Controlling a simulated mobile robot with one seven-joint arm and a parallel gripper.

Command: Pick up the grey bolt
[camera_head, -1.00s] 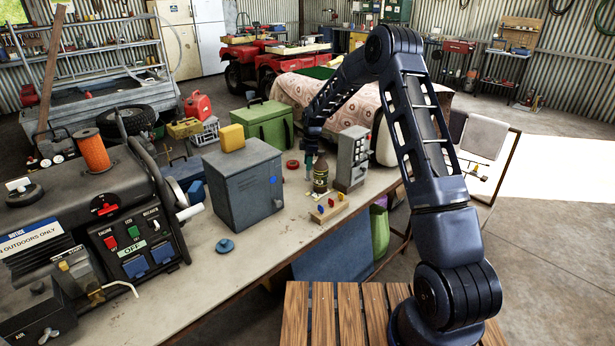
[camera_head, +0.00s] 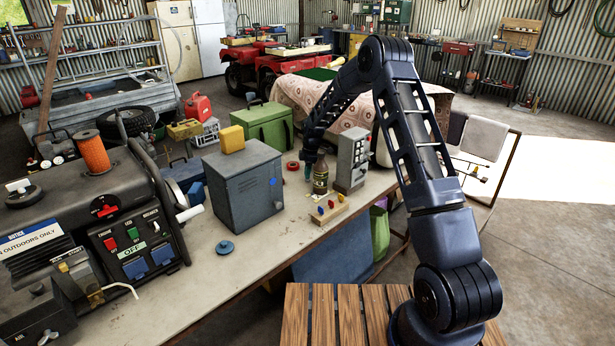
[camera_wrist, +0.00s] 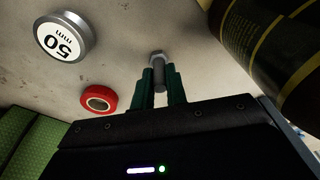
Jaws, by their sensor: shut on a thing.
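My gripper (camera_wrist: 160,88) has its green fingers closed around the shank of the grey bolt (camera_wrist: 158,58) in the wrist view. The bolt's hex head sticks out past the fingertips. In the head view my gripper (camera_head: 308,172) is low over the bench, just left of a brown bottle (camera_head: 320,178). The bolt cannot be made out in the head view. I cannot tell whether the bolt touches the bench top.
The bottle (camera_wrist: 275,45) is close on the right in the wrist view. A red ring (camera_wrist: 97,98) and a round 50 mm disc (camera_wrist: 64,36) lie left. A grey control box (camera_head: 352,160) and a wooden block with coloured pegs (camera_head: 328,213) stand near the bottle.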

